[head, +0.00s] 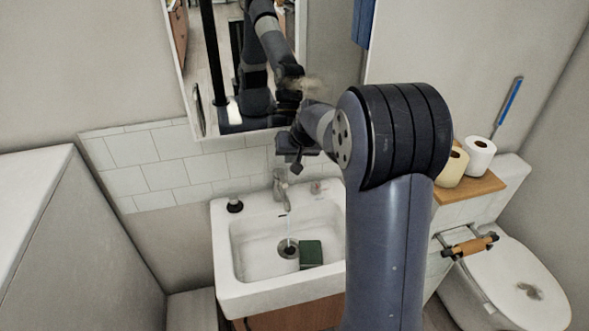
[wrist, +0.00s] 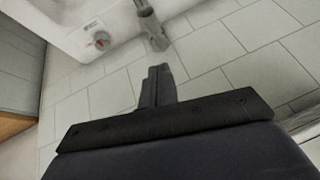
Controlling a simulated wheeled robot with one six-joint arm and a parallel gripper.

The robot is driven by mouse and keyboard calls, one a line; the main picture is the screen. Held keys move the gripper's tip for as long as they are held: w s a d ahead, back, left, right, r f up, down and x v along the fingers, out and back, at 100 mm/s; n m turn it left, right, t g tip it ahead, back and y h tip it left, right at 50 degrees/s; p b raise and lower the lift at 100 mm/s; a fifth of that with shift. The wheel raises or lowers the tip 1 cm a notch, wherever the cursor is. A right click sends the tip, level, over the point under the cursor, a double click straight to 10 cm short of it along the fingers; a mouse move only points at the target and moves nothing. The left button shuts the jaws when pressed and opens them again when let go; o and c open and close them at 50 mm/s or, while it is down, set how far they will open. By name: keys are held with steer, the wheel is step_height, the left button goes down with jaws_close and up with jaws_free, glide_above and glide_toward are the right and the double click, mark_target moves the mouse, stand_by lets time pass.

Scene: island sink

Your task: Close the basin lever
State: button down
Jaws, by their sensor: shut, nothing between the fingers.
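The basin faucet (head: 280,188) stands at the back of the white sink (head: 222,275). A thin stream of water falls from its spout into the basin. In the wrist view the grey faucet (wrist: 146,12) is at the top centre, with its lever end (wrist: 158,42) pointing toward my fingers. My gripper (head: 296,167) is just above the faucet in the head view. In the wrist view my gripper (wrist: 158,72) is shut and empty, with its fingertips a short gap from the lever end. I see no contact.
A mirror (head: 318,75) and tiled wall are close behind. A toilet (head: 500,290) is at the right.

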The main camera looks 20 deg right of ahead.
mark_target(285, 180)
steer(key=shift+w+a+f+b, duration=0.15)
steer(key=shift+f+b, duration=0.3)
steer(key=shift+f, duration=0.55)
steer(key=shift+a+f+b, duration=0.2)
steer(key=shift+f+b, duration=0.25)
steer(key=shift+f, duration=0.5)
steer(key=shift+w+a+f+b, duration=0.15)
steer(key=shift+f+b, duration=0.3)
steer(key=shift+f, duration=0.55)
steer(key=shift+s+a+f+b, duration=0.1)
steer(key=shift+s+f+b, duration=0.25)
steer(key=shift+f+b, duration=0.6)
steer(key=shift+s+f+b, duration=0.3)
steer(key=shift+s+b, duration=0.05)
steer(key=w+r+v, duration=0.1)
steer(key=w+v, duration=0.1)
steer(key=v, duration=1.1)
steer(key=shift+d+r+p, duration=0.25)
steer(key=shift+r+p, duration=0.1)
steer(key=shift+r, duration=0.15)
